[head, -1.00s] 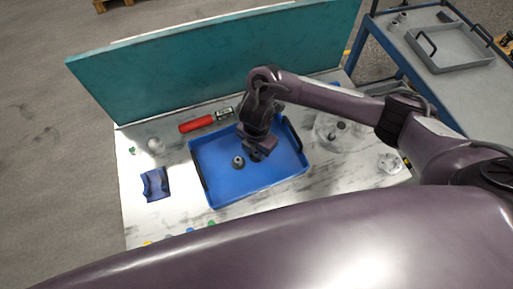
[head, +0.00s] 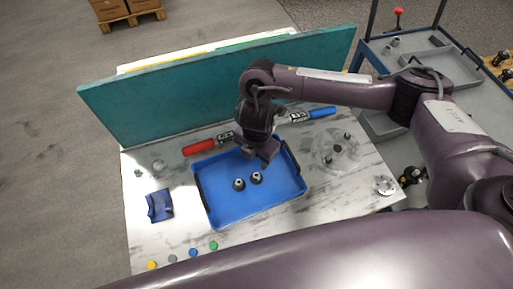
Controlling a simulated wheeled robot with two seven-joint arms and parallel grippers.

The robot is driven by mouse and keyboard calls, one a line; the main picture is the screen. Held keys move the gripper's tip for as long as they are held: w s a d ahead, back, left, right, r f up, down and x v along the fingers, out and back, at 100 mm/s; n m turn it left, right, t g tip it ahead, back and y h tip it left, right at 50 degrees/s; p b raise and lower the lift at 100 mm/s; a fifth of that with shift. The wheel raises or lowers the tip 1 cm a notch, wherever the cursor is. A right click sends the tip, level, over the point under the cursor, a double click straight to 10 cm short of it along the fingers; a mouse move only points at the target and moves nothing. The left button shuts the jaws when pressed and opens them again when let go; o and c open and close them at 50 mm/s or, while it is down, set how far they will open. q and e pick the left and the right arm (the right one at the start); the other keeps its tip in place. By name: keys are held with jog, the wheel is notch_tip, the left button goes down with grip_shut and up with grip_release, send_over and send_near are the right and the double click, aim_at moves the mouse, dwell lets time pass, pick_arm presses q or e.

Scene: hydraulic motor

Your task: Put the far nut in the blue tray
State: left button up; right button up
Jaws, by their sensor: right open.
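The blue tray (head: 233,213) sits on the white marbled table. Two dark nuts lie inside it, side by side: one nut (head: 239,184) on the left and one nut (head: 257,177) on the right. My right gripper (head: 258,162) is open just above the back part of the tray, close behind the right nut and apart from it. My left gripper is not in view.
A teal panel (head: 200,95) stands along the table's back edge. A red-handled tool (head: 199,147) and a blue-handled tool (head: 322,112) lie behind the tray. A clear round part (head: 336,153) is at the right, a blue block (head: 159,205) at the left.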

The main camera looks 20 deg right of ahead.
notch_tip(320, 180, up, 2)
jog(key=shift+r, duration=0.15)
dwell(0.6)
